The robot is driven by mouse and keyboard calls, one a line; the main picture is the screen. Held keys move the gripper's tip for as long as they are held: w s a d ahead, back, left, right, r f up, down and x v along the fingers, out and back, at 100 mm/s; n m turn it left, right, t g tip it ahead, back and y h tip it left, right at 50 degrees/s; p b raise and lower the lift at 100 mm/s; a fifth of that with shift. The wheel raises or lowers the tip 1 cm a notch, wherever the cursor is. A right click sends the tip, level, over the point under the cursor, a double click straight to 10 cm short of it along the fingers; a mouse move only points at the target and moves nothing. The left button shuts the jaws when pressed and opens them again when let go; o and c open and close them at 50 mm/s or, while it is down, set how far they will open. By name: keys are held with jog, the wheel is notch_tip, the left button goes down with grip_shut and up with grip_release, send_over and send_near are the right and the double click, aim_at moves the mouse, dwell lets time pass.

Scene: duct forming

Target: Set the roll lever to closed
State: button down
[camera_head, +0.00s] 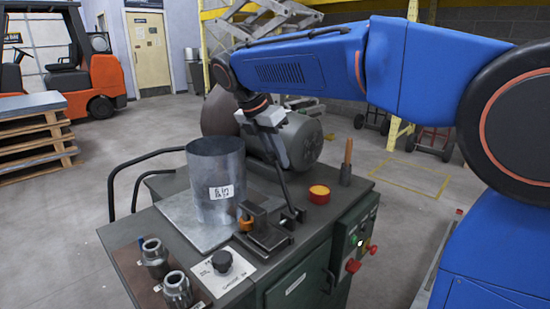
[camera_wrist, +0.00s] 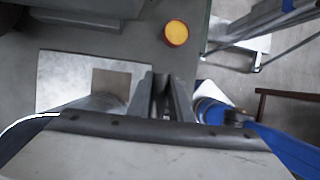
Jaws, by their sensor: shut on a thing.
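My gripper (camera_head: 280,158) reaches down over the green machine bench in the head view. It is shut on the upper end of a thin dark rod, the roll lever (camera_head: 287,192), which stands nearly upright, leaning a little. The lever's foot meets a small dark bracket (camera_head: 292,214) beside a black clamp block. In the wrist view the fingers (camera_wrist: 161,98) are close together at the centre, and the lever is mostly hidden between them. I cannot read an open or closed mark for the lever.
A sheet-metal cylinder (camera_head: 217,180) stands on a flat metal plate (camera_head: 180,222) left of the lever. A yellow-red button (camera_head: 319,194) and a wooden-handled tool (camera_head: 347,160) are to the right. A black knob (camera_head: 222,261) and metal fittings (camera_head: 177,289) are at the front. A motor (camera_head: 303,140) stands behind.

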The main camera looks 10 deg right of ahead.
jog(key=s+d+f+m+t+y, duration=0.1)
jog(key=s+d+t+y, duration=0.1)
jog(key=s+d+t, duration=0.2)
jog(key=s+d+f+m+t+y, duration=0.1)
jog(key=s+d+t+y, duration=0.2)
jog(key=s+d, duration=0.3)
jog(key=shift+s+t, duration=0.6)
jog(key=shift+s, duration=1.75)
jog(key=shift+f, duration=0.25)
jog(key=c, duration=1.6)
grip_release()
jog(key=shift+r, duration=0.1)
jog(key=shift+s, duration=0.1)
